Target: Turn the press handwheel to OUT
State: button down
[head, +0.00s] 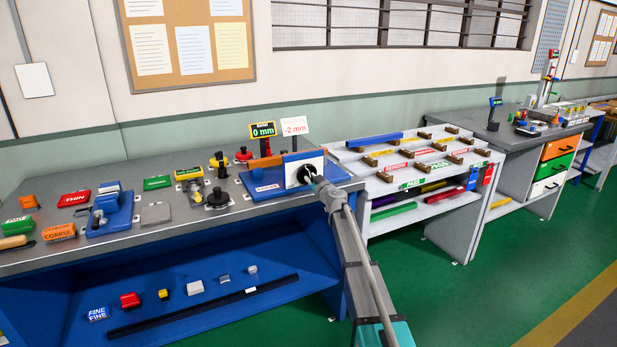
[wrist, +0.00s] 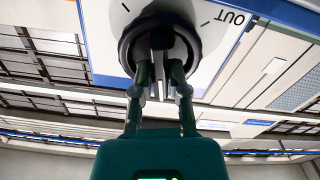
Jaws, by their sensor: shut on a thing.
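The press (head: 268,187) is a blue unit at the right end of the grey workbench, with an orange bar lying across it. Its black handwheel (head: 306,174) sits on a white dial plate (head: 291,165). In the wrist view the round black handwheel (wrist: 128,45) shows close up, and the white plate (wrist: 96,40) carries tick marks and the word OUT at the upper right. My gripper (wrist: 160,62) is shut on the handwheel, its fingers at the wheel's middle. The gripper (head: 314,180) hides part of the wheel in the head view.
A display reading 0 mm (head: 263,130) and a sign reading -2 mm (head: 294,126) stand above the press. Knobs and a black-based fixture (head: 217,198) stand left of it. A white rack (head: 412,160) with profiles stands close on the right. Green floor (head: 440,290) is clear in front.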

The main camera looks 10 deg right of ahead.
jog(key=shift+n, duration=0.3)
jog(key=n, duration=0.3)
jog(key=shift+n, duration=0.9)
jog(key=shift+n, duration=2)
jog(key=shift+n, duration=2.3)
